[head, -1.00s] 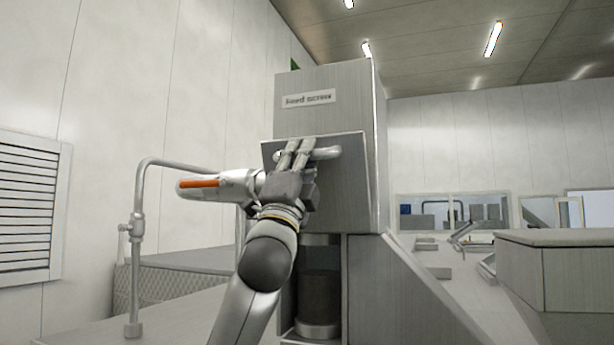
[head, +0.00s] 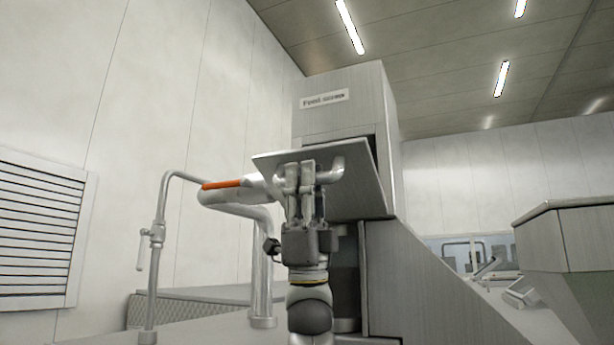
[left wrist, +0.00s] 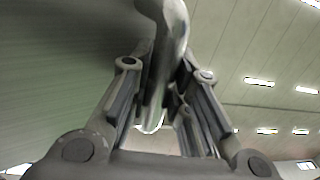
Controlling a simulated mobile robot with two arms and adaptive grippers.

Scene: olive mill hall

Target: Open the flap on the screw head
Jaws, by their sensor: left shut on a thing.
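The grey metal flap (head: 362,190) is on the front of the screw head (head: 340,108), the box labelled "Feed screw". It is tilted, its top edge standing out from the box towards me, with a dark gap at its upper right. It is partly open. A bar handle (head: 334,172) is on the flap's face. My left gripper (head: 305,172) comes from below and is shut on the handle. In the left wrist view the handle (left wrist: 168,45) runs between the two fingers (left wrist: 160,95). My right gripper is not in view.
A grey pipe with an orange band (head: 222,185) passes just left of the flap. A thinner rail (head: 158,235) stands further left. A sloped metal panel (head: 430,290) is at lower right, and a grey hopper-like box (head: 570,235) at far right.

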